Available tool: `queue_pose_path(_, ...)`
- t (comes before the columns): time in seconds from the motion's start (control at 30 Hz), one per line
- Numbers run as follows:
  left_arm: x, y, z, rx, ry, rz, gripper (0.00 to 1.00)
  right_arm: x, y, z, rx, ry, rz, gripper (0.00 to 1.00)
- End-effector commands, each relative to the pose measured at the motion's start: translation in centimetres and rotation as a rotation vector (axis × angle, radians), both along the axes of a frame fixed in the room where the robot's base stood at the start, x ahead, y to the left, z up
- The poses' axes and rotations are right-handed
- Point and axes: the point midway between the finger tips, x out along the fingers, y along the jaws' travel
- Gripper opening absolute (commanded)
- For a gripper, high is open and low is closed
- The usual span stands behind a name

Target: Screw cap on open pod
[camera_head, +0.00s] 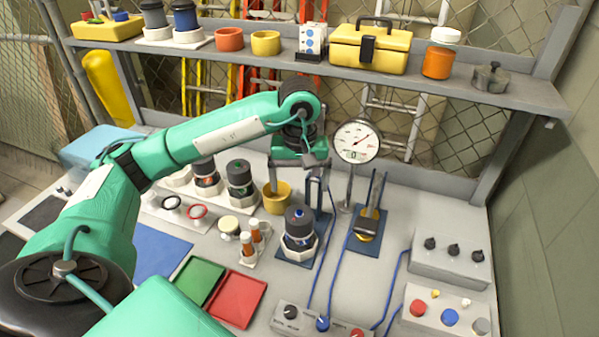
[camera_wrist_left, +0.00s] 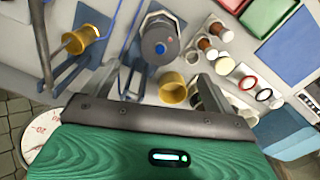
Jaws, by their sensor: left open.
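A dark pod (camera_head: 299,222) with a blue spot on top stands upright in a white holder on a blue mat at the bench's middle. In the left wrist view its round grey top (camera_wrist_left: 160,45) faces the camera. Two more dark-topped pods (camera_head: 240,176) (camera_head: 204,173) stand behind it to the left. I cannot tell which pod is open, and I cannot pick out a loose pod cap with certainty. My left gripper (camera_head: 296,183) is open and empty above the bench, behind the middle pod and near a yellow cup (camera_head: 277,198). My right gripper is not in view.
A dial gauge (camera_head: 356,141) on a stand and an upright tool on a blue mat (camera_head: 367,240) are to the right. Small vials (camera_head: 251,240), a red ring (camera_head: 196,211), green (camera_head: 200,280) and red (camera_head: 238,299) trays lie left. A shelf (camera_head: 480,88) runs above.

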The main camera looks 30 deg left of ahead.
Motion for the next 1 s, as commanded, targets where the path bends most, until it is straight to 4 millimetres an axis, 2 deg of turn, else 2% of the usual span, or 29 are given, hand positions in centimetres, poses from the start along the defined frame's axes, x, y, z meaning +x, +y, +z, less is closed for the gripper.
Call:
queue_pose_path(0.6,-0.1,0.0,-10.5,0.001,0.003,0.003,0.9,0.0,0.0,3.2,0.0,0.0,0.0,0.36)
queue_pose_path(0.8,0.0,0.0,-12.0,0.0,0.0,0.002,0.9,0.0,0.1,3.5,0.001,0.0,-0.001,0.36)
queue_pose_path(1.0,0.0,0.0,-12.3,0.0,0.0,0.002,0.9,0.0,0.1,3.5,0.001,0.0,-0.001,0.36)
